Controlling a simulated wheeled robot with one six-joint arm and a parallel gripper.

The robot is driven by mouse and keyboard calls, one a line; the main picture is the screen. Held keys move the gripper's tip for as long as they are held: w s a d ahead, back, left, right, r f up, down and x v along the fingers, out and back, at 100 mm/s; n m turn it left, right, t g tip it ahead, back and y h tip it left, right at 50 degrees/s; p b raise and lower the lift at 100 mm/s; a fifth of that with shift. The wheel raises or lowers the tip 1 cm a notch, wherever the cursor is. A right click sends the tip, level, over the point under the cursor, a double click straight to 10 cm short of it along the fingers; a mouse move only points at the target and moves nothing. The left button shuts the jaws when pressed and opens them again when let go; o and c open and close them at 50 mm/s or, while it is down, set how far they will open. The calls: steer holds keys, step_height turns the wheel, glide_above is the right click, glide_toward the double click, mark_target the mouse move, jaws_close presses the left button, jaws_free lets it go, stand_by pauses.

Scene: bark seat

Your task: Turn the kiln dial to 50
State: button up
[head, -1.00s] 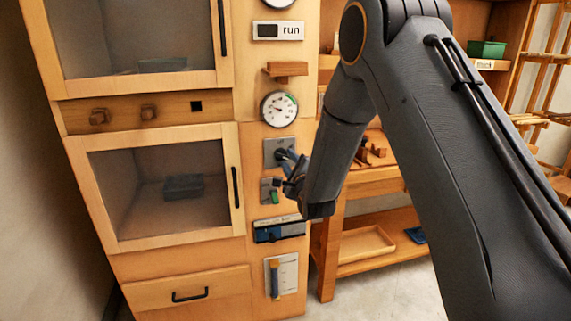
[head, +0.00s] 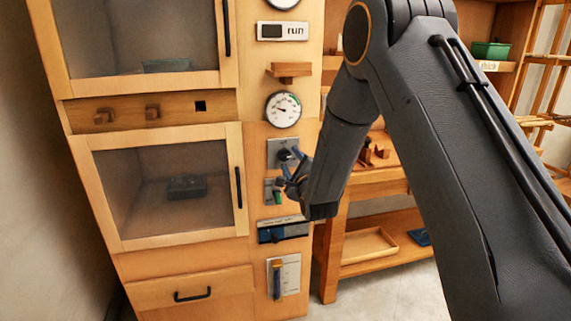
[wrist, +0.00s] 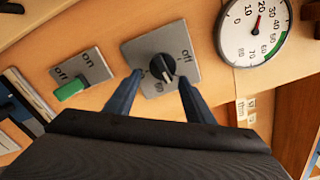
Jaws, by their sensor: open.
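The dial is a dark round knob (wrist: 161,66) on a grey plate (wrist: 133,47); it also shows in the head view (head: 285,155). The plate reads "off" at its upper right in the wrist view; its other labels are partly covered or too small to read. The knob has a pale pointer mark, whose exact setting I cannot tell. My gripper (wrist: 160,79) is open, with one blue finger on each side of the knob's lower part in the wrist view. I cannot tell whether the fingers touch it. In the head view my gripper (head: 291,168) is close in front of the panel.
A round gauge (wrist: 252,30) beside the dial has its needle near 20. A green on/off switch (wrist: 69,89) is on the other side. Below in the head view are a blue slotted panel (head: 285,230) and a plate with a lever (head: 284,275). A wooden ledge (head: 289,70) juts out above.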

steer(key=v, duration=0.7)
steer(key=shift+s+b, duration=0.4)
steer(key=shift+o, duration=0.5)
steer(key=shift+d, duration=0.1)
